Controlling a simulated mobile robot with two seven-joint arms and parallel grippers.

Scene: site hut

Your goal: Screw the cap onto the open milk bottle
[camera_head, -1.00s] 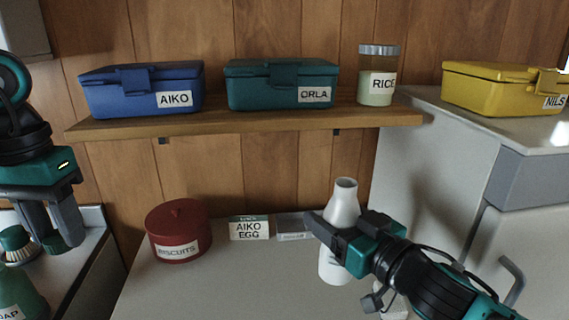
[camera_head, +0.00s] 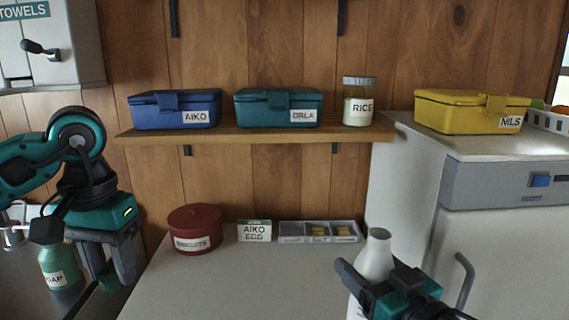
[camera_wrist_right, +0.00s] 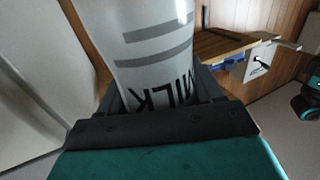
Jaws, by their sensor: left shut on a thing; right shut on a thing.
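The white milk bottle (camera_head: 376,262) stands roughly upright at the lower right of the head view, its narrow mouth open on top. My right gripper (camera_head: 368,284) is shut around its body. The right wrist view shows the bottle (camera_wrist_right: 145,45) close up between the fingers, with grey bands and the word MILK upside down. My left gripper (camera_head: 109,268) points down at the left of the head view, well apart from the bottle. It is shut on a small dark green thing (camera_head: 108,279), likely the cap, mostly hidden by the fingers. The bottle's base is out of view.
The shelf (camera_head: 250,134) above holds lunch boxes and a rice jar. A green soap bottle (camera_head: 55,268) is behind my left gripper.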

